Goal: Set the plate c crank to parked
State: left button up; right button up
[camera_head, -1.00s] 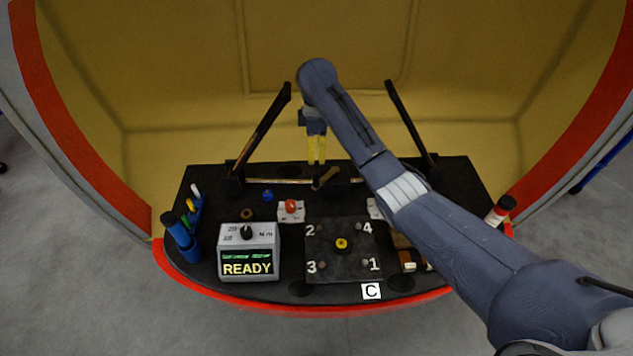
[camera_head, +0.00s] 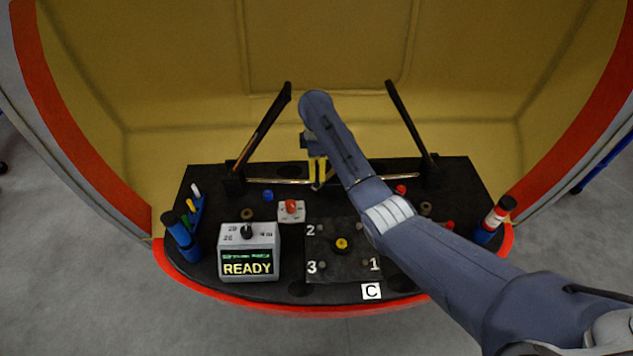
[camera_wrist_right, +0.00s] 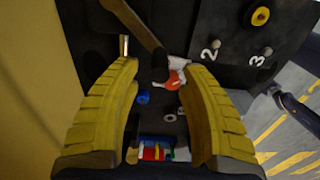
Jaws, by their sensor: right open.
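A dark bronze crank lever (camera_wrist_right: 138,24) shows in the right wrist view, slanting in from the top towards the space between my fingertips. In the head view it is mostly hidden behind my fingers. My right gripper (camera_head: 318,172) points down behind the plate, its yellow fingers apart; they also show in the wrist view (camera_wrist_right: 162,75). I cannot tell whether they touch the lever. My left gripper is not in view.
A grey box reading READY (camera_head: 249,252) stands left of the plate. A red button on a white base (camera_head: 291,210) lies behind it. Two dark slanted posts (camera_head: 262,132) (camera_head: 411,130) rise at the back. Blue cylinders stand at both sides. My right arm covers the plate's right part.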

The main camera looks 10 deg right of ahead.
aim_at(316, 182)
jog(key=shift+f, duration=3.15)
grip_shut()
